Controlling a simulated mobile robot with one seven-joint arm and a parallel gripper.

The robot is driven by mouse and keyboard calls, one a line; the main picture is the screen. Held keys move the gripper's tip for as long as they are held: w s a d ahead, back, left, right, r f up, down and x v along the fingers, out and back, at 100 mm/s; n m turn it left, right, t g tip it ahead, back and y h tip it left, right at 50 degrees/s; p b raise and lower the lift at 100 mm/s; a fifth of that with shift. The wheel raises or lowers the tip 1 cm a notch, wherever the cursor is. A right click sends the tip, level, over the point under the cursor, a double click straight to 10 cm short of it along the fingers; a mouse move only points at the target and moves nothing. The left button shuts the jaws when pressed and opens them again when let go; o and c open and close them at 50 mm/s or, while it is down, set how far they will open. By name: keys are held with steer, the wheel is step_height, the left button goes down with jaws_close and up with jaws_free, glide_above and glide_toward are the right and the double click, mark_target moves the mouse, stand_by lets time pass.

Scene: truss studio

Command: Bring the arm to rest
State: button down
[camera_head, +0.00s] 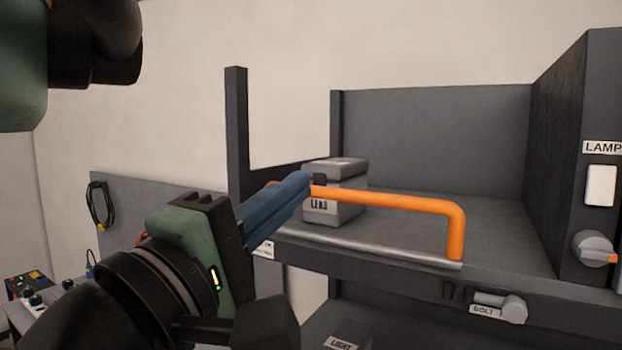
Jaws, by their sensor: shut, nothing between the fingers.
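My arm comes in from the lower left, with a black wrist and a green gripper body. My gripper (306,182) has blue fingers that point up and to the right, and they are shut with nothing between them. The fingertips overlap, in the picture, the left part of an orange bar (410,201) at the front of a grey shelf. I cannot tell whether they touch it. The fingers hide part of the bar. Another green and black part of my arm shows at the top left.
A grey lidded box (346,180) with a label stands on the shelf (497,222) behind the bar. A dark post (237,130) rises at left. At right are a LAMP switch (601,186) and a knob (592,248). A BOLT handle (514,308) sits below the shelf.

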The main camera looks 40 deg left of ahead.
steer(key=w+d+f+m+t+h+b, duration=0.1)
steer(key=d+f+m+t+h+b, duration=0.1)
steer(key=d+m+b, duration=0.5)
steer(key=w+d+f+m+t+h+b, duration=0.1)
steer(key=d+f+m+t+h+b, duration=0.2)
steer(key=d+m, duration=1)
steer(key=d+f+t+b, duration=0.2)
steer(key=d+b, duration=0.2)
steer(key=d, duration=0.2)
steer(key=shift+w+d+m, duration=0.2)
steer(key=shift+w+m, duration=0.1)
